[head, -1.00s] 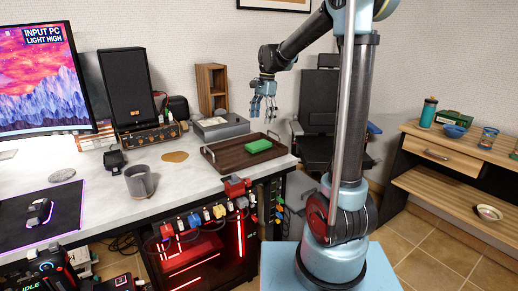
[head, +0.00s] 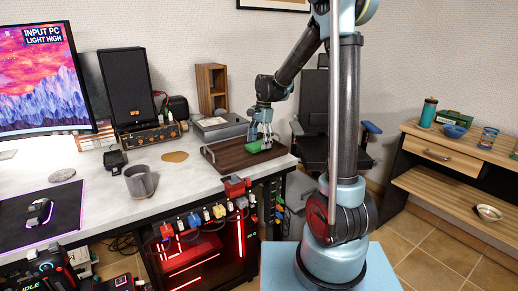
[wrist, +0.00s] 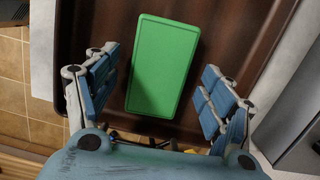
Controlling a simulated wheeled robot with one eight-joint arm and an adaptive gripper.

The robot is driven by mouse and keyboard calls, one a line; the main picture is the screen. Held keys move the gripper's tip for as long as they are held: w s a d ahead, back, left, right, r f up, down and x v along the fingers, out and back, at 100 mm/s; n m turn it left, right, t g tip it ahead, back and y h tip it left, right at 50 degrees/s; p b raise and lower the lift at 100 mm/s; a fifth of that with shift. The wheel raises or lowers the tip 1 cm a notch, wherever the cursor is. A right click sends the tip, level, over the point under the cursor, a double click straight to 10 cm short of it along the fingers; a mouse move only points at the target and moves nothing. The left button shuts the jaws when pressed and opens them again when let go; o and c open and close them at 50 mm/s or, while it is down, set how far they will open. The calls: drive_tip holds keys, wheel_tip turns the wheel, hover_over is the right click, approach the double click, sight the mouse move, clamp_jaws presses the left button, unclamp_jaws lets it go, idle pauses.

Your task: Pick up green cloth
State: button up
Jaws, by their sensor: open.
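The green cloth (wrist: 162,68) looks like a flat green block with rounded corners. It lies on the brown wooden tray (head: 228,158) on the desk, and it also shows in the head view (head: 254,147), partly covered by my fingers. My gripper (wrist: 158,95) is open, with one blue finger on each side of the green block in the wrist view. Gaps show between the block and both fingers. In the head view my gripper (head: 261,140) points down right over the block. Whether the fingertips touch the tray cannot be told.
A grey box (head: 220,127) stands behind the tray, and a wooden holder (head: 212,88) behind that. A grey mug (head: 140,182) stands on the desk to the left. A black chair (head: 315,120) is behind the desk's right edge. Colored plugs (head: 217,211) line the desk's front.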

sight(259, 144)
drive_tip(key=shift+f, duration=0.15)
drive_tip(key=c, duration=1.1)
wheel_tip(259, 144, up, 10)
drive_tip(key=shift+o, duration=0.3)
